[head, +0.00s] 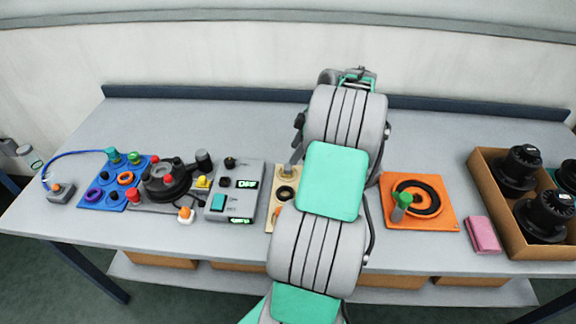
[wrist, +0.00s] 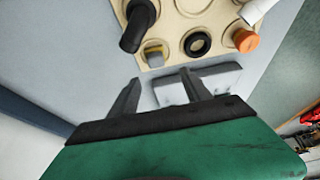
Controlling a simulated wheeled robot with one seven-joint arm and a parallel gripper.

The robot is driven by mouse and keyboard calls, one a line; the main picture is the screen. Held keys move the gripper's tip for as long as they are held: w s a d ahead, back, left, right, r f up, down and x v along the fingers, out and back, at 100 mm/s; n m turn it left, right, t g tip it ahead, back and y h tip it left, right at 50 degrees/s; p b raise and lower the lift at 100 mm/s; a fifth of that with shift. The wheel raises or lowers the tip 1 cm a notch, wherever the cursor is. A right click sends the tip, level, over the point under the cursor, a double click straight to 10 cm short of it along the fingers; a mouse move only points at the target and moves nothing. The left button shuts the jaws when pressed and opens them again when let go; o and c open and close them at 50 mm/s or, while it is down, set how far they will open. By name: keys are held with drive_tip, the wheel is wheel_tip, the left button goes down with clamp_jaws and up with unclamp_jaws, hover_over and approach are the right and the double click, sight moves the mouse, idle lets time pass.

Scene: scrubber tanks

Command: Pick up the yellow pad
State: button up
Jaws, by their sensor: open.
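A small block with a dull yellow face and a grey part (wrist: 154,54) sits on a beige board (wrist: 178,38), just beyond the fingertips. It may be the yellow pad; I cannot tell for sure. In the head view a small yellow piece (head: 203,181) lies between the black round device and the grey control box. My arm hides part of the beige board (head: 284,171) there, and my fingers cannot be made out clearly.
A black cylinder (wrist: 138,25), a black ring (wrist: 198,43) and an orange cap (wrist: 245,40) stand on the board around the block. A pale grey block (wrist: 205,84) lies by the fingers. The grey control box (head: 234,190) is left of the board; an orange plate (head: 447,188) is right.

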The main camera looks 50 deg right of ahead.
sight(288, 166)
drive_tip(key=x, duration=0.2)
drive_tip(key=p+x, duration=0.1)
drive_tip(key=x, duration=0.2)
drive_tip(key=d+x, duration=0.1)
drive_tip(key=x, duration=0.1)
drive_tip(key=shift+a+f+p, duration=0.15)
drive_tip(key=shift+f+p, duration=0.2)
drive_tip(key=shift+f, duration=0.15)
clamp_jaws()
